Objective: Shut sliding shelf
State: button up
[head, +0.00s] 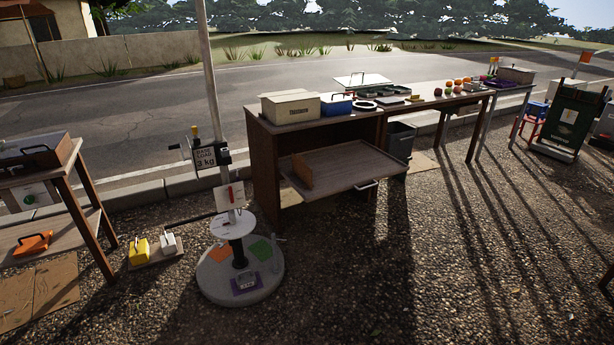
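The sliding shelf (345,165) is a light wooden board under the long brown table (262,160). It is pulled out toward the viewer, past the table's front. A metal bar handle (367,184) is on its front edge, toward the right. My gripper is not in view.
A pole on a round grey base (215,283) stands left of the shelf. A grey bin (401,141) stands right of it. Boxes, trays and fruit are on the tabletop. A yellow weight (139,252) is on the ground at left. Gravel before the shelf is clear.

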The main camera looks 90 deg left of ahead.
aim_at(339, 168)
jog(key=u, duration=2.3)
jog(key=i+l, duration=0.2)
jog(key=i, duration=0.35)
jog(key=i+l, duration=0.15)
jog(key=i, duration=0.45)
jog(key=i+l, duration=0.2)
jog(key=i, duration=0.35)
jog(key=i+l, duration=0.15)
jog(key=i, duration=0.4)
jog(key=i+l, duration=0.2)
jog(key=i, duration=0.35)
